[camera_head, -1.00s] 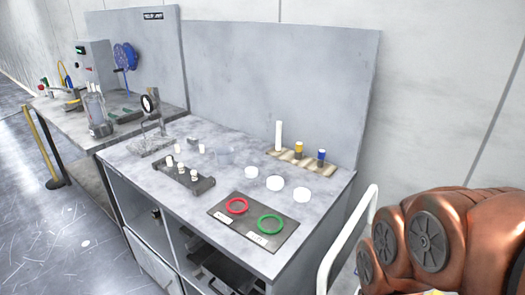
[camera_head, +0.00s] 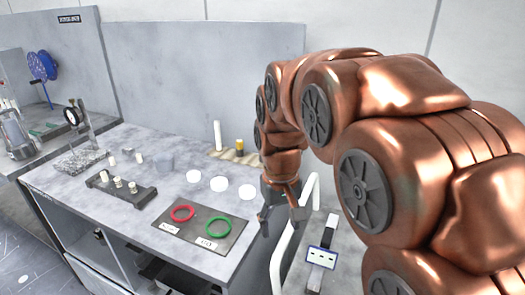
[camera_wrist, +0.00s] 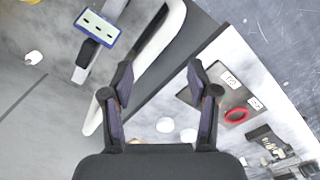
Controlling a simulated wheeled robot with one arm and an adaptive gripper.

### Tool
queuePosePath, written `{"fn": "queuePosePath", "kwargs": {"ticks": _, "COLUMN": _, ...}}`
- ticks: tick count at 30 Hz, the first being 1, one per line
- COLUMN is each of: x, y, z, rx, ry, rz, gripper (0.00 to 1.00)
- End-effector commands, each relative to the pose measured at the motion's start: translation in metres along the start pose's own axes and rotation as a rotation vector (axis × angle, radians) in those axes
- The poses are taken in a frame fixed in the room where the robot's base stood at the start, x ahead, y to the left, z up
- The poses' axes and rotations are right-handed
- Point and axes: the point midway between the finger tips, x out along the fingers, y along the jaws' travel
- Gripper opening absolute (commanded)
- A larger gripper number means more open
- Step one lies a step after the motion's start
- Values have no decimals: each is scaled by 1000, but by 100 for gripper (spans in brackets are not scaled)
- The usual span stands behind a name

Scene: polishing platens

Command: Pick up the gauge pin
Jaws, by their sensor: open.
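Small pale pins (camera_head: 119,182) stand in a dark block (camera_head: 140,196) on the left half of the bench. Two more short pale pieces (camera_head: 112,160) stand just behind it. A tall white cylinder (camera_head: 218,135) and a yellow-topped piece (camera_head: 239,145) stand at a tan rack (camera_head: 226,154) at the back. I cannot tell which of these is the gauge pin. My gripper (camera_head: 281,215) is open and empty beside the bench's right end, apart from all of them. In the wrist view, its spread fingers (camera_wrist: 160,70) have nothing between them.
A dark mat (camera_head: 196,240) with a red ring (camera_head: 182,213) and a green ring (camera_head: 217,226) lies at the front right of the bench (camera_head: 90,205). White discs (camera_head: 219,183) lie behind it. A white rail (camera_head: 285,250) stands close to my gripper. A gauge stand (camera_head: 75,117) is at left.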

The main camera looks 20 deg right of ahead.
Motion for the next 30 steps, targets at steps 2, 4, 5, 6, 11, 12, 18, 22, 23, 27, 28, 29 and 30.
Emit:
{"fn": "queuePosePath", "kwargs": {"ticks": 2, "x": -6, "y": 4, "z": -24, "rx": 6, "ry": 17, "rz": 3, "gripper": 59}}
{"fn": "queuePosePath", "kwargs": {"ticks": 4, "x": -10, "y": 8, "z": -43, "rx": 11, "ry": 27, "rz": 5, "gripper": 59}}
{"fn": "queuePosePath", "kwargs": {"ticks": 5, "x": -12, "y": 9, "z": -51, "rx": 13, "ry": 34, "rz": 6, "gripper": 59}}
{"fn": "queuePosePath", "kwargs": {"ticks": 6, "x": -15, "y": 11, "z": -62, "rx": 15, "ry": 42, "rz": 8, "gripper": 59}}
{"fn": "queuePosePath", "kwargs": {"ticks": 11, "x": -22, "y": 20, "z": -104, "rx": 20, "ry": 69, "rz": 15, "gripper": 59}}
{"fn": "queuePosePath", "kwargs": {"ticks": 12, "x": -22, "y": 22, "z": -114, "rx": 20, "ry": 74, "rz": 16, "gripper": 59}}
{"fn": "queuePosePath", "kwargs": {"ticks": 18, "x": -29, "y": 32, "z": -166, "rx": 19, "ry": 115, "rz": 22, "gripper": 59}}
{"fn": "queuePosePath", "kwargs": {"ticks": 22, "x": -30, "y": 38, "z": -198, "rx": 17, "ry": 139, "rz": 24, "gripper": 59}}
{"fn": "queuePosePath", "kwargs": {"ticks": 23, "x": -30, "y": 40, "z": -205, "rx": 17, "ry": 145, "rz": 25, "gripper": 59}}
{"fn": "queuePosePath", "kwargs": {"ticks": 27, "x": -29, "y": 47, "z": -237, "rx": 12, "ry": 170, "rz": 26, "gripper": 59}}
{"fn": "queuePosePath", "kwargs": {"ticks": 28, "x": -29, "y": 49, "z": -244, "rx": 11, "ry": 174, "rz": 26, "gripper": 59}}
{"fn": "queuePosePath", "kwargs": {"ticks": 29, "x": -29, "y": 50, "z": -251, "rx": 9, "ry": 180, "rz": 26, "gripper": 59}}
{"fn": "queuePosePath", "kwargs": {"ticks": 30, "x": -28, "y": 52, "z": -260, "rx": 7, "ry": 187, "rz": 27, "gripper": 59}}
